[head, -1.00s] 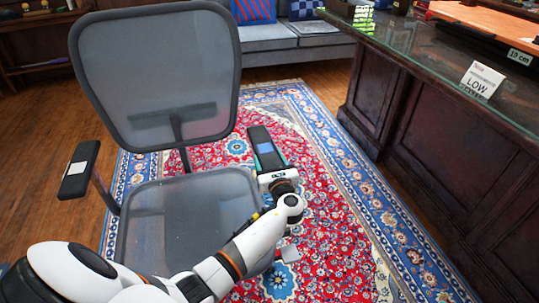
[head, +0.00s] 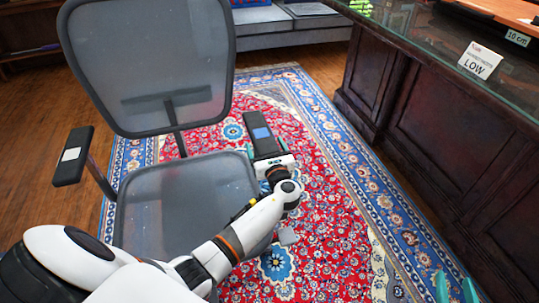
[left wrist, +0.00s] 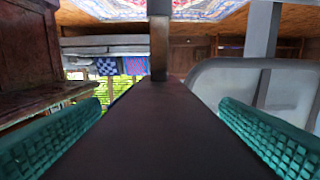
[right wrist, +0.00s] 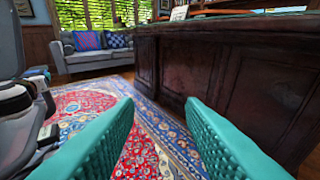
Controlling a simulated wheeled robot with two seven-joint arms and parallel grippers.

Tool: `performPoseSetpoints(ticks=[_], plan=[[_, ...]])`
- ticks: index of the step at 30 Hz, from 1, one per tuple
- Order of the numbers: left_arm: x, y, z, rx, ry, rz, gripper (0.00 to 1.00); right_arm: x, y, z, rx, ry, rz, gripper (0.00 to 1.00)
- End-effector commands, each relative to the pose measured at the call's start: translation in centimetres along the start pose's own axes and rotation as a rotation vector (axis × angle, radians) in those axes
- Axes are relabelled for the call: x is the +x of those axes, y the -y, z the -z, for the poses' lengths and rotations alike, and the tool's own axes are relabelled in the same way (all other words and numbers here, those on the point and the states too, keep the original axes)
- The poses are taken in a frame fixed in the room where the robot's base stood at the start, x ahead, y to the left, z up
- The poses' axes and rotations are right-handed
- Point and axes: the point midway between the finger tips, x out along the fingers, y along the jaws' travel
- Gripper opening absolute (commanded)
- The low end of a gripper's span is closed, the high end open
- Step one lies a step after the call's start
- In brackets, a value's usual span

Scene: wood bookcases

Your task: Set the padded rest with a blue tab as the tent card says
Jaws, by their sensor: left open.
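The padded rest with a blue tab (head: 262,133) is the black armrest on the right of the grey mesh chair (head: 180,200). My left gripper (head: 268,150) is at its near end. In the upside-down left wrist view, the dark pad (left wrist: 155,125) and its post (left wrist: 159,45) lie between two teal fingers, open on either side of the pad. The blue tab is hidden there. The white tent card (head: 480,60) on the desk reads LOW; its smaller print is too small to read. My right gripper (right wrist: 160,130) is open and empty, with fingertips at the head view's bottom right.
The other armrest (head: 73,156), with a white tab, is at the chair's left. A dark wooden desk (head: 440,130) with a glass top stands at right, with a "10 cm" label (head: 517,38). A patterned rug (head: 330,210) lies between. A grey sofa (head: 270,22) is behind.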

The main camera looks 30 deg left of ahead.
Motion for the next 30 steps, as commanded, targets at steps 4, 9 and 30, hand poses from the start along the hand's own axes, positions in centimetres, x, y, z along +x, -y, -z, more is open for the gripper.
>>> performPoseSetpoints(ticks=[4,9,30], plan=[[-1.4,0.0,0.1,0.000,0.002,-0.002,0.85,-0.5,0.2,1.5,-0.001,-0.108,0.005,0.36],[-4.4,0.0,0.1,0.000,0.004,-0.002,0.85,-1.8,0.7,4.4,0.000,-0.304,0.017,0.36],[-11.9,0.0,-0.1,-0.001,0.002,-0.001,0.85,-7.2,1.7,10.4,0.007,-0.747,0.044,0.36]])
